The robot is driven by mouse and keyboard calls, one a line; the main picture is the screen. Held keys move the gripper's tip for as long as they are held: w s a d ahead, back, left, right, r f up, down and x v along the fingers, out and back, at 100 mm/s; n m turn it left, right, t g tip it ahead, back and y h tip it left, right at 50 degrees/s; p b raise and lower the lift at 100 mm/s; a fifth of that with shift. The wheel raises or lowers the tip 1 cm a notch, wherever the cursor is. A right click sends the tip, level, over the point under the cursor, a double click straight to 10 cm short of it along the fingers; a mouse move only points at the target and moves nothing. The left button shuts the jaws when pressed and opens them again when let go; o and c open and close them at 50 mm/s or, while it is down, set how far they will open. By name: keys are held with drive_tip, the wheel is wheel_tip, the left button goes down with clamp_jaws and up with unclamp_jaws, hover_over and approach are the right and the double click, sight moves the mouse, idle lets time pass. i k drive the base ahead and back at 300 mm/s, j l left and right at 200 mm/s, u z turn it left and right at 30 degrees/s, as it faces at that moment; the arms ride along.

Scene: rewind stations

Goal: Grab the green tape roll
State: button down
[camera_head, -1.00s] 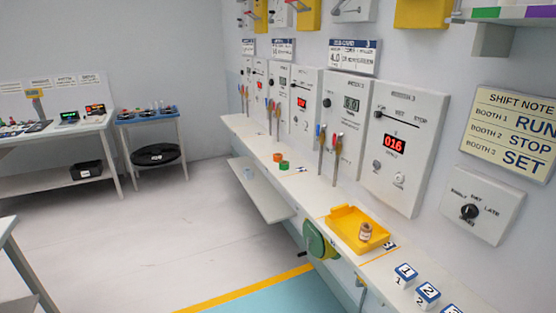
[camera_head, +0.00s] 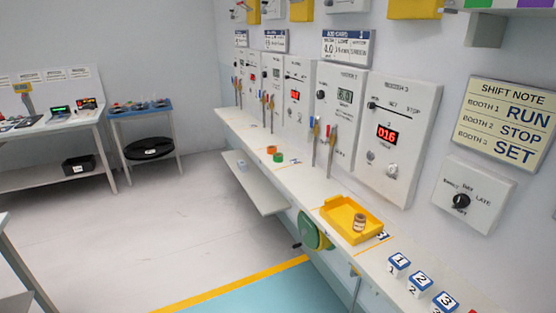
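The green tape roll (camera_head: 278,157) is a small ring lying on the long white wall shelf (camera_head: 297,179). An orange roll (camera_head: 271,150) lies just behind it, close beside it. A larger green disc (camera_head: 311,231) is mounted at the front edge of the shelf, below the yellow tray. My gripper is not in view.
A yellow tray (camera_head: 333,210) with a small jar (camera_head: 359,222) stands on the shelf, nearer than the roll. Numbered blue-and-white blocks (camera_head: 420,281) sit closer still. A lower ledge (camera_head: 262,190) juts out below the shelf. The floor (camera_head: 180,225) to the left is clear.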

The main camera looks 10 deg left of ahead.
sight(277, 158)
drive_tip(key=i+j, duration=0.4)
drive_tip(key=i, duration=0.15)
drive_tip(key=i+j, duration=0.4)
drive_tip(key=i, duration=0.15)
